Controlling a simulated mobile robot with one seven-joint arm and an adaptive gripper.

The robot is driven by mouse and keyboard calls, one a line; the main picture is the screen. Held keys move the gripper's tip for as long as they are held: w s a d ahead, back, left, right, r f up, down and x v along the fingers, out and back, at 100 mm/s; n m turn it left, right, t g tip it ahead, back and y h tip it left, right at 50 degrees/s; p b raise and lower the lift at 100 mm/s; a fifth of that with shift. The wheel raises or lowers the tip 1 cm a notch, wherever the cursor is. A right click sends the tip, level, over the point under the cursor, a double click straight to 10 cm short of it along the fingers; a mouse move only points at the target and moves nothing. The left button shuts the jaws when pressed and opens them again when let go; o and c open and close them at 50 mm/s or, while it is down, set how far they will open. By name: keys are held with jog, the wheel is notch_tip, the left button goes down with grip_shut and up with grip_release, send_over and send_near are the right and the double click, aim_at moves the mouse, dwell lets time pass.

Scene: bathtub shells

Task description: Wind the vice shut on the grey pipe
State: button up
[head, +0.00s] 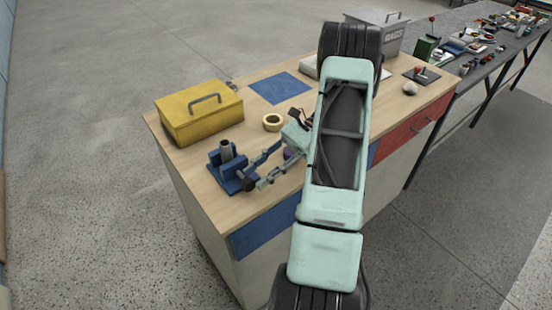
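The blue vice (238,180) stands on the near left part of the wooden bench top. The grey pipe (225,150) stands upright between its jaws; I cannot tell whether both jaws touch it. A dark part (249,183), probably the vice's handle or screw end, faces my gripper on the right side. My gripper (256,175) reaches in from the right, its two fingers spread apart with their tips close to that dark part. I cannot tell whether they touch it. My arm covers the middle of the bench.
A yellow toolbox (201,113) stands behind the vice. A roll of tape (272,122) and a blue mat (280,88) lie farther back. A grey RAGS box (385,37) and a small red-knobbed item (421,73) are at the far right. A cluttered dark bench (490,50) stands beyond.

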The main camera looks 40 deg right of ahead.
jog(key=v, duration=0.9)
jog(key=shift+s+d, duration=0.1)
jog(key=shift+d, duration=0.1)
